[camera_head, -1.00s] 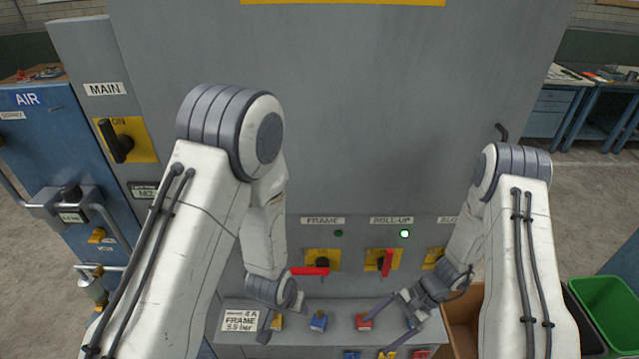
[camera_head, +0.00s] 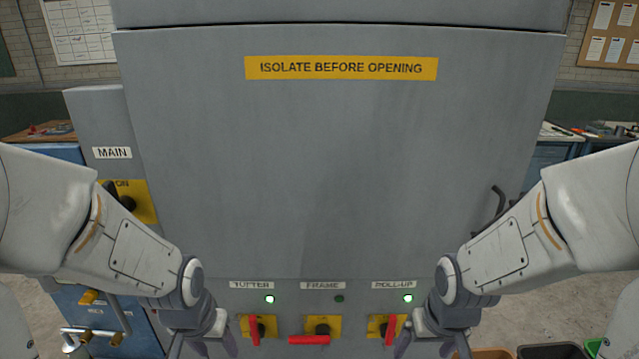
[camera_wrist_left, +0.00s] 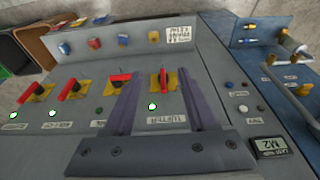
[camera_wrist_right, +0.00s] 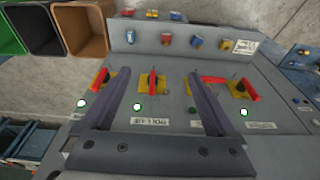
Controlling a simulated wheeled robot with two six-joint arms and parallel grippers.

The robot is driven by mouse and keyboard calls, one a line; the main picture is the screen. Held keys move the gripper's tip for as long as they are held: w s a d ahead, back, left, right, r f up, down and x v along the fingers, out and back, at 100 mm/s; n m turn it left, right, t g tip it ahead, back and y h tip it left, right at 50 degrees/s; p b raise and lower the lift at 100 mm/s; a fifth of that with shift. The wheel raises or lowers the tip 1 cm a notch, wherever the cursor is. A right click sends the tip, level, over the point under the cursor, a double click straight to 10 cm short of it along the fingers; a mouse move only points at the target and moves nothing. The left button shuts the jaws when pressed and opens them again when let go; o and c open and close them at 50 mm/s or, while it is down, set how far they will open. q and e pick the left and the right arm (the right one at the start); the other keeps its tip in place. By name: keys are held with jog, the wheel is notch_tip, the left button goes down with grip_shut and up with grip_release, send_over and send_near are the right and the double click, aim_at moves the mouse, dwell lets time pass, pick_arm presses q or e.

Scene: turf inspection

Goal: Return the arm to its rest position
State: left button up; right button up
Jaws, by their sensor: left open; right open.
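Both of my arms reach in from the sides in front of the grey cabinet (camera_head: 330,170). My left gripper (camera_head: 207,345) is open and empty near the TUFTER switch (camera_head: 257,328). In the left wrist view, the red TUFTER handle (camera_wrist_left: 164,80) shows between the finger lines, apart from them. My right gripper (camera_head: 425,340) is open and empty, right of the ROLL-UP switch (camera_head: 391,330). In the right wrist view, the ROLL-UP handle (camera_wrist_right: 152,82) shows between the fingers. The FRAME handle (camera_head: 308,340) lies horizontal with its lamp dark; the TUFTER and ROLL-UP lamps are lit.
The MAIN switch (camera_head: 127,202) is on the left. A shelf (camera_wrist_right: 185,58) with several coloured items stands below the switches. Bins (camera_wrist_right: 80,30) stand beside the cabinet. A black cabinet handle (camera_head: 499,200) is close to my right arm.

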pick_arm(q)
jog(key=s+d+f+m+g+b, duration=0.1)
jog(key=s+d+f+m+b, duration=0.2)
jog(key=s+d+b, duration=0.3)
jog(key=s+d+f+m+g+h+b, duration=0.1)
jog(key=s+d+f+m+b, duration=0.2)
jog(key=s+d+b, duration=0.3)
jog(key=shift+s+d+f+m+g+b, duration=0.35)
jog(key=shift+s+d+m, duration=0.25)
jog(key=shift+s+d, duration=0.3)
pick_arm(e)
jog(key=s+a+f+n+g, duration=0.1)
jog(key=s+a+f+n, duration=0.2)
jog(key=s+a, duration=0.3)
jog(key=s+a+f+n+g+y, duration=0.1)
jog(key=s+a+f+n, duration=0.2)
jog(key=s+a, duration=0.4)
jog(key=shift+s+a+f+n, duration=0.3)
jog(key=shift+s+n, duration=0.1)
jog(key=shift+n, duration=0.4)
pick_arm(q)
jog(key=shift+a, duration=0.1)
